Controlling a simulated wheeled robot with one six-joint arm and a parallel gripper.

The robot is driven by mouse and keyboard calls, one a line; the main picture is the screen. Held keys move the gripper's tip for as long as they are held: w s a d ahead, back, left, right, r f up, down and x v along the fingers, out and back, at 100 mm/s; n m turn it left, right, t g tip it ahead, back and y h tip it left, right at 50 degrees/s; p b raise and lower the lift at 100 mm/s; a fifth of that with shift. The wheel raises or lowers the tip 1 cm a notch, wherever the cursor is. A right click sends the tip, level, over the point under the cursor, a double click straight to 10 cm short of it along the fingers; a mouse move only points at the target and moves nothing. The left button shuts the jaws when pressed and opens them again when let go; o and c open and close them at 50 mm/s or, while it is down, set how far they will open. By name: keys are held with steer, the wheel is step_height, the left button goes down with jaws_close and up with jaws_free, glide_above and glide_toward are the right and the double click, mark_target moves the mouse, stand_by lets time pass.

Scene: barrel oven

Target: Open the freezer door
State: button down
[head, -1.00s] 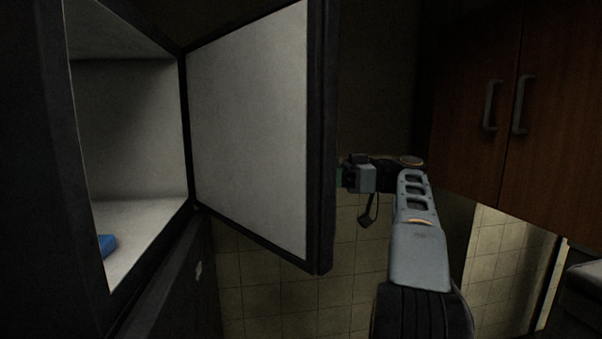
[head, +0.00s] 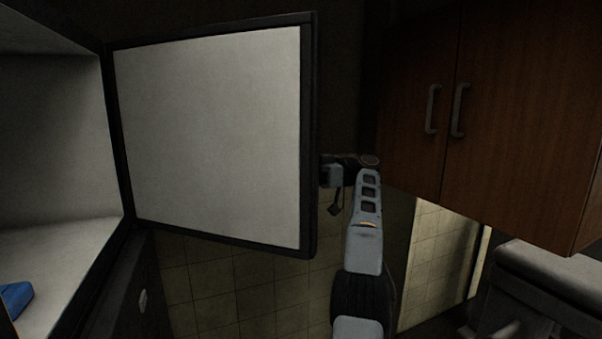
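The freezer door (head: 210,140) stands wide open, its pale inner panel facing me and its dark frame around it. It is hinged at the left on the freezer compartment (head: 55,150), whose light interior shows at the left. My gripper (head: 325,172) is at the outer side of the door's free right edge, at about mid-height. Its fingertips are hidden behind the door edge, so I cannot see whether they hold anything. The door's handle is not visible.
A blue item (head: 15,298) lies on the freezer floor at lower left. A brown wall cabinet (head: 510,120) with two grey handles is at the right. A grey object (head: 550,275) stands at lower right. Tiled wall (head: 240,290) shows below the door.

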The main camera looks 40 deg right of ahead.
steer(key=shift+d, duration=0.1)
steer(key=c, duration=1.5)
jaws_free()
steer(key=shift+s, duration=0.1)
steer(key=shift+o, duration=0.9)
steer(key=shift+s+d, duration=0.35)
steer(key=shift+w+a, duration=0.2)
steer(key=shift+a, duration=0.1)
steer(key=shift+s, duration=0.1)
